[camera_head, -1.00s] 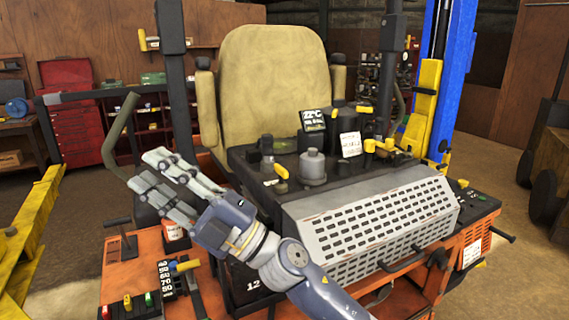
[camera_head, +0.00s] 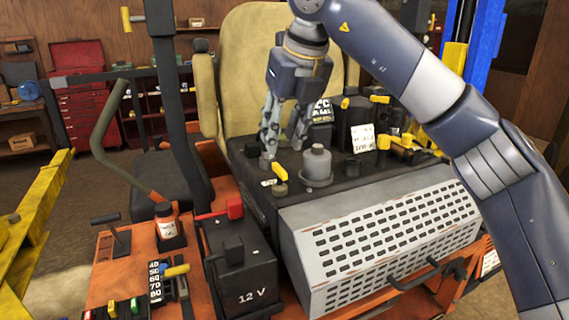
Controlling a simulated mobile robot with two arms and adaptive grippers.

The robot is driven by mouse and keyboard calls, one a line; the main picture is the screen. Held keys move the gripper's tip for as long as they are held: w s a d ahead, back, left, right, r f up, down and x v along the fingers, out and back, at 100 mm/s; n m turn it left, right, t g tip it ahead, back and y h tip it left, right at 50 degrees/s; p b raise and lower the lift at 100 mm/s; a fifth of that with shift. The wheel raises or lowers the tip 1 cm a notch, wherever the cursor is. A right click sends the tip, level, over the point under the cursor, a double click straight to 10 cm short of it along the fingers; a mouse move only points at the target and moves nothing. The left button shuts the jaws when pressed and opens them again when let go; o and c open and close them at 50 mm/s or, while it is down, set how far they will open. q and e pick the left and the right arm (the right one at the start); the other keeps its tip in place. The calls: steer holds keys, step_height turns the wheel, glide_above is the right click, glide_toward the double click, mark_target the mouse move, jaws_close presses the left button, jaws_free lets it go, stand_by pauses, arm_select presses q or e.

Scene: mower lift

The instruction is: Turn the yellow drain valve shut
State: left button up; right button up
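Several small yellow handles show on the mower, and I cannot tell for sure which is the drain valve. One yellow lever on a dark stub (camera_head: 280,175) stands on the black engine deck, left of a grey cylinder. Another yellow handle (camera_head: 383,142) sits on a black post further right. My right gripper (camera_head: 284,150) points down over the left part of the deck, just behind the first lever. Its fingers are apart with nothing between them. Whether a fingertip touches the deck or the lever is unclear. My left gripper is not in view.
The grey cylinder (camera_head: 317,165) stands right of the gripper, and the seat (camera_head: 240,55) is behind it. A perforated grey cover (camera_head: 385,240) fills the front. A 12 V battery (camera_head: 240,275) with a red terminal cover is at lower left. A black post (camera_head: 163,95) stands left.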

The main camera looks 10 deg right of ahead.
mark_target(279, 167)
steer(key=shift+h, duration=0.3)
steer(key=p+x, duration=0.1)
steer(key=x, duration=0.2)
steer(key=p+x, duration=0.2)
steer(key=x, duration=0.1)
steer(key=d+p+x, duration=0.1)
steer(key=x, duration=0.2)
steer(key=shift+w, duration=0.15)
steer(key=shift+a+f, duration=0.15)
steer(key=shift+f, duration=0.35)
steer(key=shift+w, duration=0.1)
steer(key=shift+c, duration=0.6)
jaws_close()
